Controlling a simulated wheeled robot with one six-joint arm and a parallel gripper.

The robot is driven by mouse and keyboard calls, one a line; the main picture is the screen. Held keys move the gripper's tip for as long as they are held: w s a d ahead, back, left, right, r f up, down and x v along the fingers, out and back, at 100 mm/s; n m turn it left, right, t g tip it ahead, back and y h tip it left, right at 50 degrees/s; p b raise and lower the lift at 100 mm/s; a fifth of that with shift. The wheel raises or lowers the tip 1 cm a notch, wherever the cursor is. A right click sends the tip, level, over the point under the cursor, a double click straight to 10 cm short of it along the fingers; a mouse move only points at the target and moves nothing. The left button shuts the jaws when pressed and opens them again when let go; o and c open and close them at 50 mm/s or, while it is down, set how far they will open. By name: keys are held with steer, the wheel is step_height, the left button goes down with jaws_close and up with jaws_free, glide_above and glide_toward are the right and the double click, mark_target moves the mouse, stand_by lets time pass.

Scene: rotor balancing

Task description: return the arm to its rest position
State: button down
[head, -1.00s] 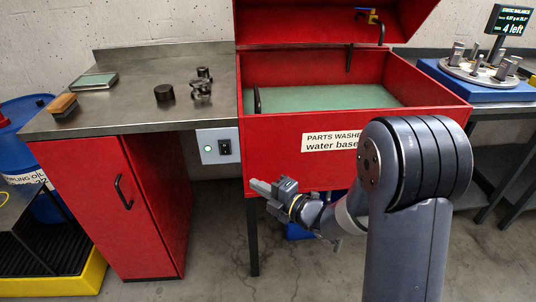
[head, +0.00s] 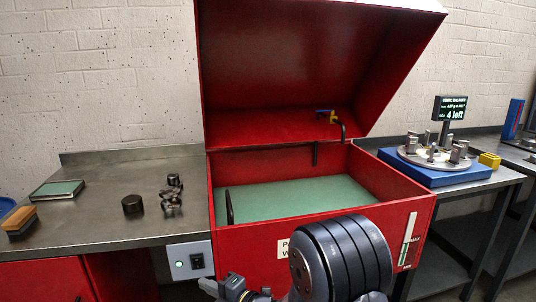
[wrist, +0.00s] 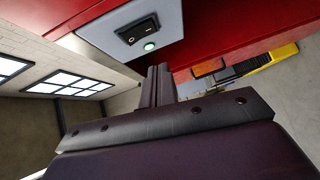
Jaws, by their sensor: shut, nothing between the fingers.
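My gripper (head: 222,289) shows at the bottom of the head view, in front of the red parts washer (head: 255,237) and below the switch box (head: 190,262). The switch box (wrist: 133,25), with a black rocker switch and a lit green lamp, is close to the fingertips in that view. My arm is folded low in front of the washer.
The washer lid stands open over a green basin (head: 290,200). A rotor stand (head: 440,176) and display (head: 450,108) are at right.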

steer(key=shift+v, duration=2.35)
steer(key=shift+a+r, duration=0.1)
steer(key=shift+a, duration=0.05)
